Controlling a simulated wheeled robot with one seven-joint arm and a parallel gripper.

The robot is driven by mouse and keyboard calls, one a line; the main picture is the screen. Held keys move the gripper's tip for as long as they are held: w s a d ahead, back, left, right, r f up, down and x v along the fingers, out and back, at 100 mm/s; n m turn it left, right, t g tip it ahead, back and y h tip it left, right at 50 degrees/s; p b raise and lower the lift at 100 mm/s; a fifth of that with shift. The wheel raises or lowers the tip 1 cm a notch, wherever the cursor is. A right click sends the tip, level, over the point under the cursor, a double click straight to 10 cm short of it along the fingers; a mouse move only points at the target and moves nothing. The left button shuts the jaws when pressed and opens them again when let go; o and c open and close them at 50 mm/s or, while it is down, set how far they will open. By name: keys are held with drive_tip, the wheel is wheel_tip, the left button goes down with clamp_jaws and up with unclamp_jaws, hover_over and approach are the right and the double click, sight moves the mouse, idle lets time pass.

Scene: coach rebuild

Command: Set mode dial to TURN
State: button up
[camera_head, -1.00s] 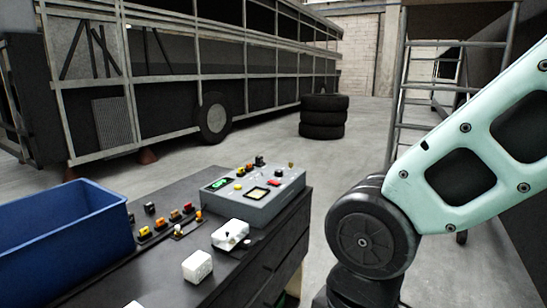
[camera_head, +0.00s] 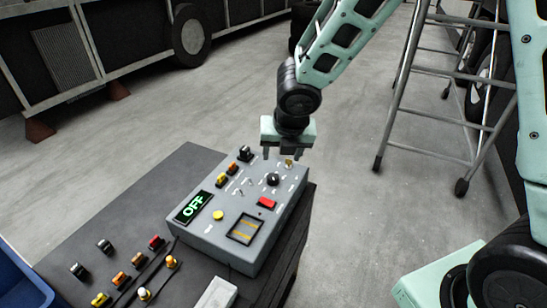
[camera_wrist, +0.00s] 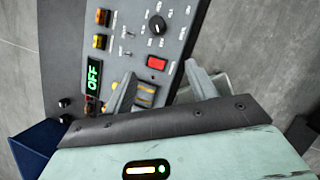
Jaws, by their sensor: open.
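A grey control box (camera_head: 207,236) sits on the dark bench. A round black dial (camera_head: 272,179) with small labels around it is on the box's top; it also shows in the wrist view (camera_wrist: 157,25). I cannot read its labels or setting. A green display (camera_head: 194,206) on the box reads OFF, also in the wrist view (camera_wrist: 94,76). My gripper (camera_head: 282,155) is open and empty, above the back right part of the box, pointing down. In the wrist view the dial lies beyond the gap between my fingers (camera_wrist: 160,75), apart from both.
The box also bears a red button (camera_head: 267,203), a yellow button (camera_head: 218,215), toggle switches, a brass key-like part (camera_head: 289,163) and another black knob (camera_head: 245,153). Loose coloured switches and a blue bin (camera_head: 20,285) are at front left. A ladder (camera_head: 400,100) stands right.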

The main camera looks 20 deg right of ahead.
drive_tip(key=w+n+p, duration=0.1)
drive_tip(key=w+n, duration=0.1)
drive_tip(key=n, duration=0.1)
drive_tip(key=b, duration=0.6)
approach(273, 176)
drive_tip(key=x, duration=0.8)
drive_tip(key=shift+f, duration=0.3)
drive_tip(key=c, duration=1)
